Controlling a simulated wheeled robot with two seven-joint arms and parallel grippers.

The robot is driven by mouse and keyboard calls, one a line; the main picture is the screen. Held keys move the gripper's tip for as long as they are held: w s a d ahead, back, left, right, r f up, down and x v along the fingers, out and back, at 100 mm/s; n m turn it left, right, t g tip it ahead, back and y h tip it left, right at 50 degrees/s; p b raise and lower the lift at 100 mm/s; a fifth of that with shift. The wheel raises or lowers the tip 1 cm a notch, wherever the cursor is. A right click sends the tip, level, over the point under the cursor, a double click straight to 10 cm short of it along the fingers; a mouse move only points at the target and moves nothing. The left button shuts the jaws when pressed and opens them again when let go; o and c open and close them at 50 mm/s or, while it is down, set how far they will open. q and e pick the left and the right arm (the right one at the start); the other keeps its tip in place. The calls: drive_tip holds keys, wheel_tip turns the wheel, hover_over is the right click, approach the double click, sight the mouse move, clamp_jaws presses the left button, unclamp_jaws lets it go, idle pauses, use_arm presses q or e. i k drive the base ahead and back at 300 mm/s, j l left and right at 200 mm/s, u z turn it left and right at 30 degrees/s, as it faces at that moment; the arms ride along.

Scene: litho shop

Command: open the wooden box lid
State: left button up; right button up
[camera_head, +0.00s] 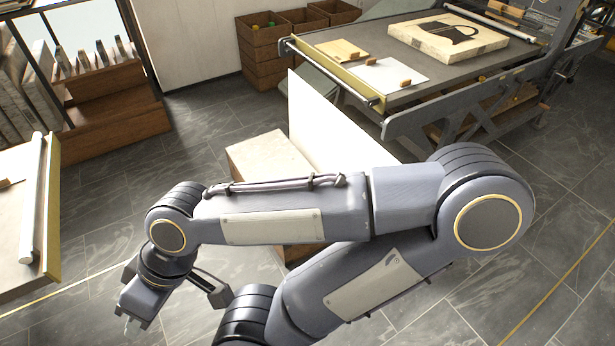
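A pale wooden box (265,157) stands on the floor in the middle, partly hidden behind my arm. A broad, light panel (335,128) rises at a slant along the box's right side; it looks like a raised lid, but my arm hides where the two meet. My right gripper (142,304) is at the lower left, in front of and to the left of the box, apart from it. It points down, and its finger opening is not clear. I see nothing held in it. My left gripper is not in view.
A litho press (430,60) with a flat bed stands at the back right. Wooden crates (262,45) are stacked behind the box. A wooden rack (110,130) is at the upper left. A table (20,225) with a roller edges in at left. Tiled floor is clear between them.

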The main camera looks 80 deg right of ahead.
sight(270, 155)
drive_tip(key=z, duration=2.75)
drive_tip(key=i+j+z, duration=0.2)
drive_tip(key=z, duration=0.25)
drive_tip(key=i+j+z, duration=0.15)
drive_tip(key=z, duration=0.35)
drive_tip(key=i+j+z, duration=0.1)
drive_tip(key=j, duration=0.35)
drive_tip(key=i+j+z, duration=0.1)
drive_tip(key=j, duration=0.35)
drive_tip(key=i+j+z, duration=0.1)
drive_tip(key=i+j, duration=0.15)
drive_tip(key=j, duration=0.25)
drive_tip(key=i+j+z, duration=0.1)
drive_tip(key=j, duration=0.35)
drive_tip(key=i+j+z, duration=0.1)
drive_tip(key=j, duration=0.4)
drive_tip(key=i+j, duration=0.1)
drive_tip(key=j, duration=0.6)
drive_tip(key=i+j, duration=0.15)
drive_tip(key=j, duration=0.2)
